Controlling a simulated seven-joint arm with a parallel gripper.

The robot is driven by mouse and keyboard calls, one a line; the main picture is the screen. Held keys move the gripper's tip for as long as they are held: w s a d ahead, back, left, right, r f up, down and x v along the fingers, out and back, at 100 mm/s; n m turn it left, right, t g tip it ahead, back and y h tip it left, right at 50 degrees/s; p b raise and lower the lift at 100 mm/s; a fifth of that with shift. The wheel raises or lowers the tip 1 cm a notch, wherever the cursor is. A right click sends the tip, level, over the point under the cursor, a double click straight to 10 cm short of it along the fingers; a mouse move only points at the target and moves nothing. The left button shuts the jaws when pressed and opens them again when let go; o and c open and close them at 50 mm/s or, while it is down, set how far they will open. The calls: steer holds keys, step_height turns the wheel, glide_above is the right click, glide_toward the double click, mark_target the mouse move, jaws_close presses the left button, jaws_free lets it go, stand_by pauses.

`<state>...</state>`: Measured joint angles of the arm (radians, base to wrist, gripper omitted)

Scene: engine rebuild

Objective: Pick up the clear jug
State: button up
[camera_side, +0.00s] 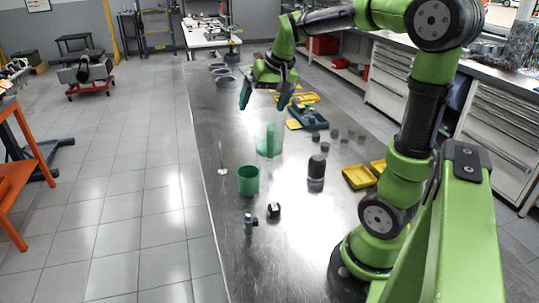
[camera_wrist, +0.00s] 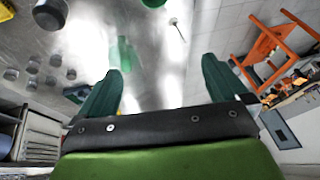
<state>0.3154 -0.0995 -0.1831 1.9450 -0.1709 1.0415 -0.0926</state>
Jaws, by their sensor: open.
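The clear jug (camera_side: 269,139) stands on the metal bench in the side view, see-through with a greenish tint. In the wrist view a faint green shape (camera_wrist: 122,53) near the left finger seems to be part of it; its outline is hard to make out. My gripper (camera_side: 262,104) is above the bench and above the jug in the side view, apart from it. Its dark green fingers are spread with nothing between them, as the wrist view (camera_wrist: 162,68) also shows.
A green cup (camera_side: 248,181) stands in front of the jug. A dark-capped jar (camera_side: 316,172) stands to the right, with several small grey pieces behind it. Yellow trays (camera_side: 358,176) lie at the right. A thin stirrer-like stand (camera_side: 221,157) is near the left edge.

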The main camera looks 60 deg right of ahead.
steer(key=s+a+n+t+y, duration=0.1)
steer(key=s+a, duration=0.3)
steer(key=a, duration=0.7)
steer(key=shift+f+n+y, duration=0.3)
steer(key=s+a, duration=0.2)
steer(key=a, duration=0.1)
steer(key=s+a+n+t+y, duration=0.1)
steer(key=s+a, duration=0.1)
steer(key=s+a+f+n, duration=0.1)
steer(key=s+a, duration=0.1)
steer(key=a, duration=0.1)
steer(key=shift+s+a+f, duration=0.1)
steer(key=shift+s+a, duration=0.2)
steer(key=shift+a, duration=0.05)
steer(key=shift+c, duration=0.3)
steer(key=shift+s+a+r+n+t+y, duration=0.1)
steer(key=shift+a+r+n+t+y, duration=0.1)
steer(key=shift+r+n+t+y, duration=0.1)
steer(key=shift+c, duration=1.1)
steer(key=shift+a, duration=0.1)
steer(key=shift+c, duration=1.2)
steer(key=c, duration=0.6)
